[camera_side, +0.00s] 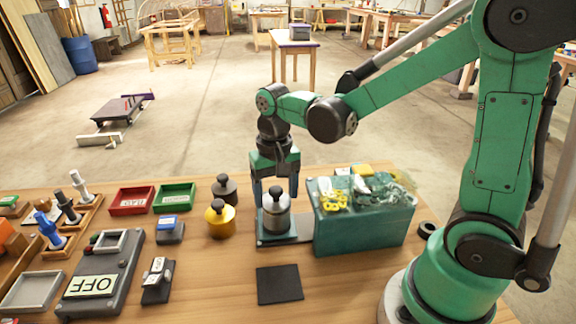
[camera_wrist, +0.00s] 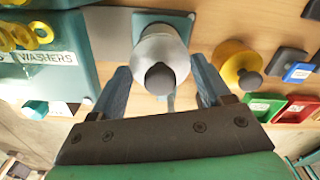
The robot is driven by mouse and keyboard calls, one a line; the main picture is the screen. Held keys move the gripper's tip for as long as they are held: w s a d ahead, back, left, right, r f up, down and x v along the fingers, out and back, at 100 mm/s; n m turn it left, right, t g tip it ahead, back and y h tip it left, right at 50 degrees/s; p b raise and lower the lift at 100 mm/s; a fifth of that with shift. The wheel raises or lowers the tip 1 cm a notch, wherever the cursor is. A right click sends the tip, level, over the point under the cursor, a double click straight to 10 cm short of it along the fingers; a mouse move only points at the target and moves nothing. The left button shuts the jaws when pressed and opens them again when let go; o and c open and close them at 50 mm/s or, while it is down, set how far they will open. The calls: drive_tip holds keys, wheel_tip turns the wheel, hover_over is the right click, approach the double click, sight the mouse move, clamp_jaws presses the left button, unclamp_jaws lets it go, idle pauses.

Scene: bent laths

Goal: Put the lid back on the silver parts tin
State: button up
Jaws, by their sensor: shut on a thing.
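The silver tin (camera_side: 277,222) is a round, light grey body with a dark knob on top. It stands upright on a small teal plate at the left of the teal box. It also shows in the wrist view (camera_wrist: 166,50), with its knob toward me. My gripper (camera_side: 276,202) points down over it, one blue finger on each side, shut on its upper part. The wrist view shows the gripper (camera_wrist: 160,72) with the tin between the fingers. I cannot make out a separate lid or a gap under one.
The teal box (camera_side: 355,236), heaped with parts, stands close to the right of my gripper. A yellow knobbed tin (camera_side: 220,220) and a dark one (camera_side: 224,188) stand left. A dark square pad (camera_side: 279,284) lies in front. A grey OFF box (camera_side: 100,275) is farther left.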

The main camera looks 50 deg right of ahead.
drive_tip(key=o, duration=1.2)
drive_tip(key=shift+r, duration=0.1)
drive_tip(key=shift+r, duration=3.4)
clamp_jaws()
drive_tip(key=shift+f, duration=0.25)
